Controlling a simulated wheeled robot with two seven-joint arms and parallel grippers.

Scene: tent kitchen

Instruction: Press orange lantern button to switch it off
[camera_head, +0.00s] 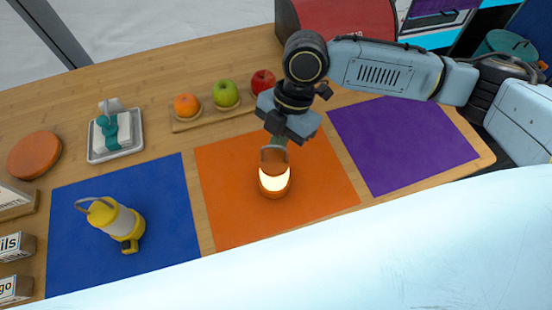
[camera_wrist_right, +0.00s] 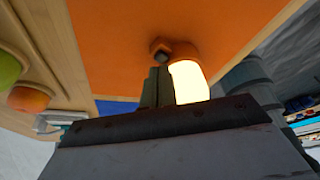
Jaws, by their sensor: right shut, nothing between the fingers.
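The orange lantern (camera_head: 275,184) stands upright on the orange mat (camera_head: 225,200), its body glowing bright and its grey handle raised. In the right wrist view the lit lantern (camera_wrist_right: 188,82) is just right of my fingers. My right gripper (camera_head: 278,143) points down behind the lantern, its fingers partly hidden by the handle. In the wrist view the gripper (camera_wrist_right: 158,75) is shut and empty, with its tips close to the lantern's orange base. I cannot tell whether they touch it. My left gripper is not in view.
A yellow lantern (camera_head: 117,222), apparently unlit, stands on the blue mat (camera_head: 75,260). The purple mat (camera_head: 400,145) is bare. A wooden board (camera_head: 190,124) with an orange and apples lies behind. A tray (camera_head: 97,155) and a round board (camera_head: 34,155) are at left.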

